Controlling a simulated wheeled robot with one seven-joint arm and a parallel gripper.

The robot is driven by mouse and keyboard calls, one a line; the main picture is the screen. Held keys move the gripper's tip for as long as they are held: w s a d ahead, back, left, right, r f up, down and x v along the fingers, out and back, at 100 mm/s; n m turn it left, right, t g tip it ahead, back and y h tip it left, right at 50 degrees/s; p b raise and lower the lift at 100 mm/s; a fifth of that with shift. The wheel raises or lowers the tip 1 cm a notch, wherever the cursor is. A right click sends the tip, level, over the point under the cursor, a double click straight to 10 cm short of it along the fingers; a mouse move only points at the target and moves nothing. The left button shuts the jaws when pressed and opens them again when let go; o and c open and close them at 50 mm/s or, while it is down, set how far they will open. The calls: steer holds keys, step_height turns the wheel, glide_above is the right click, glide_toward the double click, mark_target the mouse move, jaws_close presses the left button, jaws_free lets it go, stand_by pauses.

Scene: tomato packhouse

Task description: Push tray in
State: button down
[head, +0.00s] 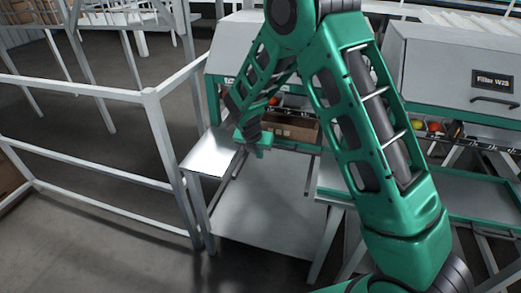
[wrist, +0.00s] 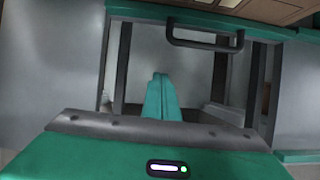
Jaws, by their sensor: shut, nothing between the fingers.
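My gripper (head: 262,143) is shut and empty, pointing down in front of the left machine. In the wrist view its green fingers (wrist: 160,80) are together. A brown cardboard tray (head: 290,131) sits in the machine's front opening, just beyond and right of my gripper. Part of it shows at the top right edge of the wrist view (wrist: 285,10). A green front edge (wrist: 190,14) with a dark handle (wrist: 205,43) lies beyond my fingertips. My fingers look apart from the handle, to its left. My arm hides part of the opening.
A metal side table (head: 212,153) stands at the left of the machine, beside a white railing (head: 90,93). A flat grey surface (head: 265,200) lies below my gripper, bare. Another machine with tomatoes (head: 434,127) stands at the right.

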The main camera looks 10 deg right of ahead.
steer(key=v, duration=0.9)
steer(key=s+d+r+m+g, duration=0.1)
steer(key=s+d+r+m, duration=0.4)
steer(key=s+d+m, duration=0.4)
steer(key=s+d+r+m+g, duration=0.2)
steer(key=s+d+r+m, duration=0.45)
steer(key=d, duration=0.55)
steer(key=s+d+m+y, duration=0.1)
steer(key=s+d+m, duration=0.1)
steer(key=s+m, duration=0.8)
steer(key=s+d+r+m+g+y, duration=0.1)
steer(key=s+d+m+y, duration=0.1)
steer(key=s+m, duration=0.8)
steer(key=s, duration=0.5)
steer(key=shift+s+d, duration=0.35)
steer(key=shift+m, duration=0.25)
